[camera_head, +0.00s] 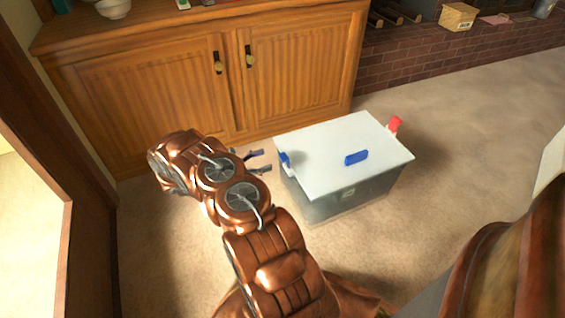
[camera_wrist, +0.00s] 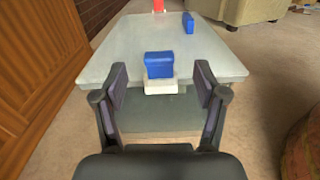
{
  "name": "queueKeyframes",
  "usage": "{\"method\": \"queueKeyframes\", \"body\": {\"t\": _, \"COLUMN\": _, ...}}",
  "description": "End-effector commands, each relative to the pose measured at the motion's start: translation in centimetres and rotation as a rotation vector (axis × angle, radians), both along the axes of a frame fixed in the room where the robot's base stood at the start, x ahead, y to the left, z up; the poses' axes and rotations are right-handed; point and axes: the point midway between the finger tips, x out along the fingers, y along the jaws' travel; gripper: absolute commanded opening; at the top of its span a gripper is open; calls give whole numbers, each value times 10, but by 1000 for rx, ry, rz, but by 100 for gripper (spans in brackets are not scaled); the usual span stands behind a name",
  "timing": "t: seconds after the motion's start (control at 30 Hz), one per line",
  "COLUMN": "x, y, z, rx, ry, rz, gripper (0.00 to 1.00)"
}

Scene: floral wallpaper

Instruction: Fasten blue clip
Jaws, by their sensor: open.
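A lidded storage box stands on the carpet, with a pale lid (camera_head: 338,150) on a translucent grey body (camera_head: 335,197). The blue clip (camera_head: 285,160) is at the lid's left edge. In the wrist view the blue clip (camera_wrist: 158,65) sits at the near edge of the lid, above a white piece. My gripper (camera_head: 262,160) is just left of the box, with fingers pointing at it. In the wrist view my gripper (camera_wrist: 161,85) is open, one finger on each side of the clip, with space between them and it. I cannot tell whether the clip is latched.
A blue handle (camera_head: 356,157) lies on the lid, and a red clip (camera_head: 395,124) sticks up at its far right edge. A wooden cabinet (camera_head: 180,90) stands close behind the box. Open carpet (camera_head: 450,125) lies to the right.

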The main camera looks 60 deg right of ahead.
Motion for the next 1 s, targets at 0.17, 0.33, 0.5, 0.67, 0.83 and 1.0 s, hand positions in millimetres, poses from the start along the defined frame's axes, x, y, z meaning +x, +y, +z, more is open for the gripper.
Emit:
{"method": "queueKeyframes", "body": {"t": 0.17, "x": -1, "y": -4, "z": -16, "rx": 1, "ry": 16, "rz": 10, "gripper": 72}}
{"method": "queueKeyframes", "body": {"t": 0.33, "x": -10, "y": -18, "z": -17, "rx": 2, "ry": 16, "rz": 10, "gripper": 72}}
{"method": "queueKeyframes", "body": {"t": 0.5, "x": -23, "y": -40, "z": -16, "rx": 1, "ry": 13, "rz": 10, "gripper": 72}}
{"method": "queueKeyframes", "body": {"t": 0.67, "x": -34, "y": -56, "z": -15, "rx": 0, "ry": 15, "rz": 11, "gripper": 72}}
{"method": "queueKeyframes", "body": {"t": 0.83, "x": -41, "y": -66, "z": -15, "rx": 2, "ry": 16, "rz": 10, "gripper": 72}}
{"method": "queueKeyframes", "body": {"t": 1.0, "x": -41, "y": -68, "z": -15, "rx": 2, "ry": 16, "rz": 12, "gripper": 72}}
